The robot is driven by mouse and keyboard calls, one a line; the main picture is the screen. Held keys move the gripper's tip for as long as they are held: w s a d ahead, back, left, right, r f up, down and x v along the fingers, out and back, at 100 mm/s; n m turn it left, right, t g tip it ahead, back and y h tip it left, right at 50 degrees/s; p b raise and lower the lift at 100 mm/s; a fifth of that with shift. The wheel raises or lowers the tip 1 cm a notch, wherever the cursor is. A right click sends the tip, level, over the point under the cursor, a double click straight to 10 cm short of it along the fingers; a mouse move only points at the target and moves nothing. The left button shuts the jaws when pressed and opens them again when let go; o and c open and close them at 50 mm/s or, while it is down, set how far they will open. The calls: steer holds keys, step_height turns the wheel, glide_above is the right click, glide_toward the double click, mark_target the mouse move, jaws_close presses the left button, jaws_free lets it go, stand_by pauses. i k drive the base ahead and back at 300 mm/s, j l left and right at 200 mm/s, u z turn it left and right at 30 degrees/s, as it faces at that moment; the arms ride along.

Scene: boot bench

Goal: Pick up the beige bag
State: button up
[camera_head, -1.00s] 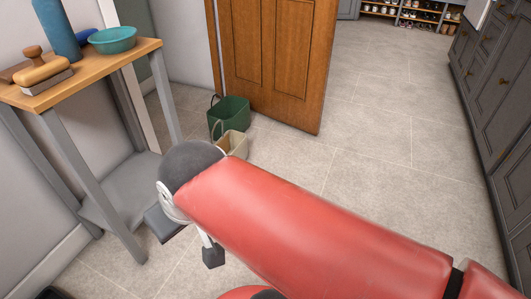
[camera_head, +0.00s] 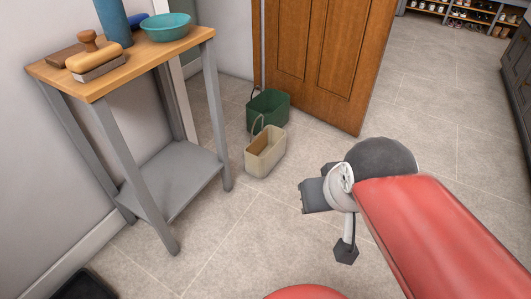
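The beige bag (camera_head: 264,158) stands upright on the tiled floor in the head view, with a thin looped handle rising from it. It is in full view, just in front of a green bag (camera_head: 268,109) of similar shape. My gripper (camera_head: 318,196) is in the middle of the picture, at the end of my red arm, to the right of the beige bag and apart from it. Its fingers are small and turned such that I cannot tell whether they are open or shut. I see nothing held in it.
A wooden-topped grey side table (camera_head: 171,53) stands left of the bags, carrying brushes, a blue cylinder and a teal bowl (camera_head: 167,27). A brown door (camera_head: 325,60) is behind the bags. A black tray (camera_head: 82,286) lies bottom left. The floor at right is clear.

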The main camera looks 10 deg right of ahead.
mark_target(263, 153)
steer(key=i+l, duration=0.3)
steer(key=i, duration=0.2)
steer(key=i+l, duration=0.25)
steer(key=i, duration=0.3)
steer(key=i+l, duration=0.3)
steer(key=i, duration=0.2)
steer(key=i+l, duration=0.25)
steer(key=i, duration=0.3)
steer(key=u, duration=0.05)
